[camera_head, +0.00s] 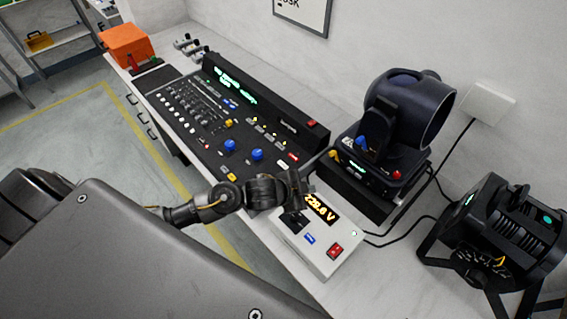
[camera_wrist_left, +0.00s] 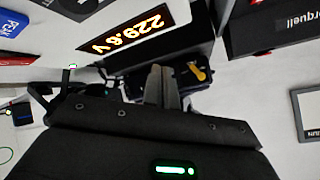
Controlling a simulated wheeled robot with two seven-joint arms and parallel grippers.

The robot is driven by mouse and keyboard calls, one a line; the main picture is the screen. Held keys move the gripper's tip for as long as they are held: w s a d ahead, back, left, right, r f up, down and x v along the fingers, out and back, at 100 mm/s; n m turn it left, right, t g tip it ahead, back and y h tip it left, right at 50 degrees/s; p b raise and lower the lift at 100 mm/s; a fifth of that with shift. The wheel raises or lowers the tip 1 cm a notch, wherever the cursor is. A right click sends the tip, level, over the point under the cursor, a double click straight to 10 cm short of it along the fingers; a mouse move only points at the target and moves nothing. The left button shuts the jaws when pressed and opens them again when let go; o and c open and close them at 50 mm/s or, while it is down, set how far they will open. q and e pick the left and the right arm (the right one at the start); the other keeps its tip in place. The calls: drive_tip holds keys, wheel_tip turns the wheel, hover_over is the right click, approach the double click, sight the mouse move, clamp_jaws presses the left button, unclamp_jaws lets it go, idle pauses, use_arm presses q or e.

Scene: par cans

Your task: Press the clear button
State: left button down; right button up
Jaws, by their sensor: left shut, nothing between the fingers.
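A black lighting console (camera_head: 200,125) with faders, blue knobs and small coloured buttons lies along the bench. Its labels are too small to read, so I cannot tell which button is the clear button. A red button (camera_head: 293,157) shows near its right end, and a yellow one (camera_head: 232,177) near its front edge. My left arm hides part of the console's right end. My right gripper is not in view.
A white power meter box (camera_head: 318,258) with a lit voltage display and red switch stands just in front of my left wrist. A moving-head light (camera_head: 405,110) stands behind it, and a black par can (camera_head: 495,235) stands at right. An orange box (camera_head: 126,45) sits at the far end.

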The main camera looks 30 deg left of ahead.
use_arm(q)
drive_tip(key=w+a+m+h, duration=0.1)
drive_tip(key=w+a+m, duration=0.3)
drive_tip(key=w, duration=0.3)
wheel_tip(320, 180, up, 3)
drive_tip(key=m+g, duration=0.2)
hover_over(283, 165)
drive_tip(key=a, duration=0.1)
drive_tip(key=shift+s+f, duration=0.2)
drive_tip(key=shift+s, duration=0.1)
drive_tip(key=shift+f, duration=0.1)
wheel_tip(283, 165, down, 8)
drive_tip(key=b, duration=0.6)
drive_tip(key=shift+b, duration=0.35)
drive_tip(key=shift+f, duration=0.3)
drive_tip(key=shift+f+b, duration=0.15)
drive_tip(key=shift+b, duration=0.15)
drive_tip(key=shift+f, duration=0.3)
